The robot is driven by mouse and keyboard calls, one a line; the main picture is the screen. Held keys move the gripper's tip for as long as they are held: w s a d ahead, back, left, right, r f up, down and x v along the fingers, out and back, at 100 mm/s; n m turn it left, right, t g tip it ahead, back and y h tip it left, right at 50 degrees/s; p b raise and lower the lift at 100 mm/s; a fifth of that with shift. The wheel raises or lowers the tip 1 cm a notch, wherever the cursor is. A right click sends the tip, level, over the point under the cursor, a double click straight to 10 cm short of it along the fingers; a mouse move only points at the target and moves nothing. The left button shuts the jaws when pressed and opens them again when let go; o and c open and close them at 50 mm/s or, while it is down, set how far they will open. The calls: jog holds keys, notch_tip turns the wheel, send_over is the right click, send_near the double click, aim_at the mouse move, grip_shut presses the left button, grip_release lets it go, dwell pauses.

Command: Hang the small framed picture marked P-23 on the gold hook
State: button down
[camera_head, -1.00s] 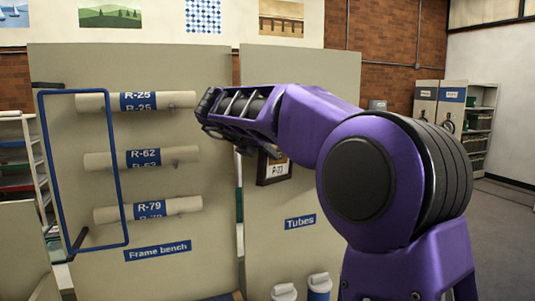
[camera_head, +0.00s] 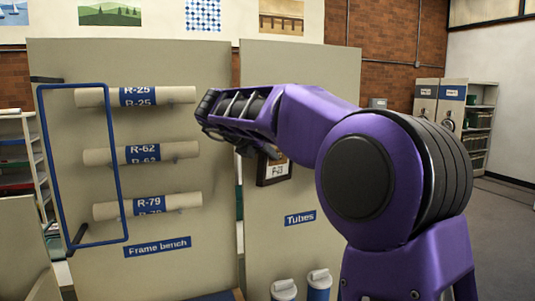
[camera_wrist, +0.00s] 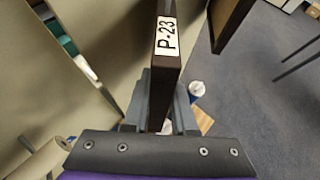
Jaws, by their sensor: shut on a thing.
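The small framed picture P-23 (camera_wrist: 165,65) is seen edge-on in the wrist view, a dark brown frame with a white label reading P-23. My gripper (camera_wrist: 160,108) is shut on it, with a grey finger on either side. I cannot make out the gold hook in either view.
Rolled tubes (camera_head: 135,96) and a blue frame (camera_head: 84,87) are on the left panel.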

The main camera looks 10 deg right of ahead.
dwell(0.3)
jog(key=c, duration=0.6)
grip_release()
jog(key=shift+c, duration=0.2)
jog(key=shift+a, duration=0.1)
